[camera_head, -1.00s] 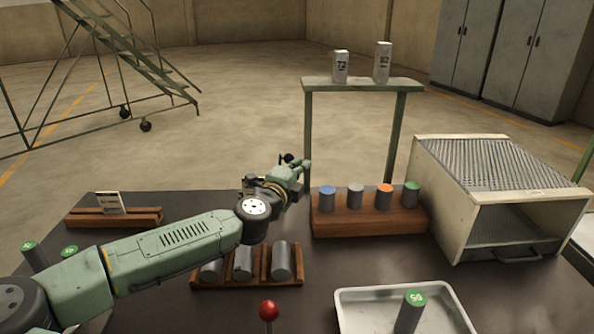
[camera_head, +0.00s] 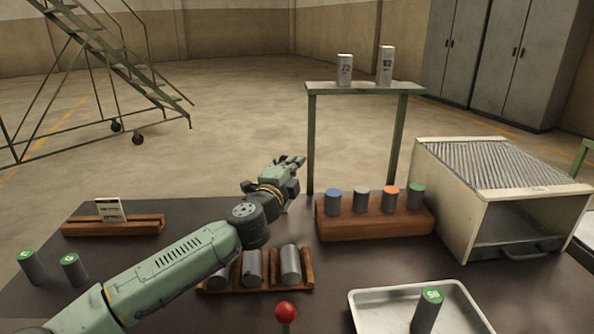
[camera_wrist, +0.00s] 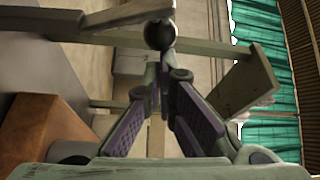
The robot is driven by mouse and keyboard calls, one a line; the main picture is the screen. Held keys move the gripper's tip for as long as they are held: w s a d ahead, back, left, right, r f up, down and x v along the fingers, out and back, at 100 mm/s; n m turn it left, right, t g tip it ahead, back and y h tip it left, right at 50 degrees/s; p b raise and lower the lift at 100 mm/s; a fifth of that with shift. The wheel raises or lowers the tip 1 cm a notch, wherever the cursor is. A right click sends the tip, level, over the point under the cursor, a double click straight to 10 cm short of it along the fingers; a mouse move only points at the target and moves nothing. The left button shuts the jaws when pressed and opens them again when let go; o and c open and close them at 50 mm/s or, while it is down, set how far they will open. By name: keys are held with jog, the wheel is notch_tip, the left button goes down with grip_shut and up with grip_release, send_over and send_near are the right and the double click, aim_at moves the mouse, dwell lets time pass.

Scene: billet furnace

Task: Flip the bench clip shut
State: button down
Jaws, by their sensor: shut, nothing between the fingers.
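My gripper (camera_head: 297,161) is stretched over the far edge of the dark bench, left of the green stand. In the wrist view its fingers (camera_wrist: 163,68) come together at the tips, with nothing between them. A dark round knob (camera_wrist: 160,34) shows just beyond the fingertips, on or in front of a pale green bar. I cannot tell whether it touches the fingers. The knob may belong to the bench clip, but I cannot make out the clip's body or its position. In the head view my gripper hides that spot.
A wooden block (camera_head: 372,228) with several colour-topped cylinders stands right of my gripper, before the green stand (camera_head: 398,140). A rack (camera_head: 262,284) of grey cylinders and a red-knobbed lever (camera_head: 286,309) are nearer. A metal tray (camera_head: 362,318) and a vented box (camera_head: 450,200) are right.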

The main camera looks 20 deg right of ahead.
jog(key=shift+w+a+r, duration=0.2)
jog(key=shift+a, duration=0.7)
jog(key=shift+w+a+r, duration=0.15)
jog(key=shift+a, duration=0.7)
jog(key=shift+w+a+f, duration=0.15)
jog(key=shift+a+f, duration=0.1)
jog(key=shift+a, duration=0.35)
jog(key=shift+w+a+f, duration=0.1)
jog(key=shift+a+f, duration=0.1)
jog(key=shift+a, duration=0.4)
jog(key=shift+a, duration=0.1)
jog(key=shift+s+a, duration=0.1)
send_near(274, 161)
jog(key=v, duration=0.4)
jog(key=shift+s+a, duration=0.15)
